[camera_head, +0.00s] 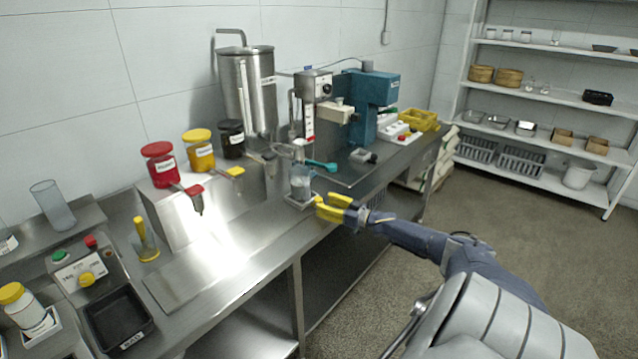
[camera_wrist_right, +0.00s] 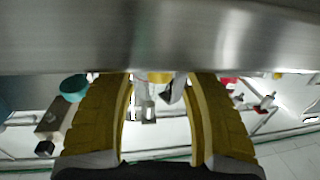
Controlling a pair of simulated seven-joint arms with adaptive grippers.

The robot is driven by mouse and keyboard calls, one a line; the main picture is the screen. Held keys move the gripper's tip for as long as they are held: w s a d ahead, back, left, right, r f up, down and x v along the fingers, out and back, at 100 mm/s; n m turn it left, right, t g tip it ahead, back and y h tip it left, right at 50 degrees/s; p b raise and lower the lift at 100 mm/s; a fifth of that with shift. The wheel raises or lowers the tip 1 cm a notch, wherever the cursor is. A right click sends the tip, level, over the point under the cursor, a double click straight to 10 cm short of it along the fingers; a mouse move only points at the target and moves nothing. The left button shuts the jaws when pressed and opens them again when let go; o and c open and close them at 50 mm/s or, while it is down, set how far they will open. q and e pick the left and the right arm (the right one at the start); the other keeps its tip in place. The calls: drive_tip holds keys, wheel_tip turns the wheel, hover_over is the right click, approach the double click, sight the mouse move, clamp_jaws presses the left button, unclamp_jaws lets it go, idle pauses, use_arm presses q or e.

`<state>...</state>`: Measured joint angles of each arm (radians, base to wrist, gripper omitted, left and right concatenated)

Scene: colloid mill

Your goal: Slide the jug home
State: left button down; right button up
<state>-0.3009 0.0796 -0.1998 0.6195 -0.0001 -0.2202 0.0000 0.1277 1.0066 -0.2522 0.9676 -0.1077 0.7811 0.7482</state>
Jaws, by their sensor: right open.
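The clear jug (camera_head: 300,182) with pale contents stands upright on a small square base (camera_head: 298,203) near the bench's front edge in the head view. My right gripper (camera_head: 325,206), with yellow fingers, is open just right of and in front of the jug. Whether it touches the jug or base is unclear. In the right wrist view, the two fingers (camera_wrist_right: 162,112) are spread apart, with no jug clearly seen between them. My left gripper is not in view.
A steel bench (camera_head: 225,255) carries red (camera_head: 160,163), yellow (camera_head: 200,150) and black (camera_head: 231,140) lidded jars, a steel hopper (camera_head: 236,92) and a teal machine (camera_head: 373,98). A teal-handled tool (camera_head: 322,166) lies behind the jug. The floor (camera_head: 490,205) to the right is clear.

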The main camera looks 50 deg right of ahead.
drive_tip(key=shift+w+a, duration=0.15)
drive_tip(key=shift+w, duration=0.55)
drive_tip(key=shift+w+a, duration=0.1)
drive_tip(key=shift+w, duration=0.6)
drive_tip(key=shift+c, duration=0.3)
clamp_jaws()
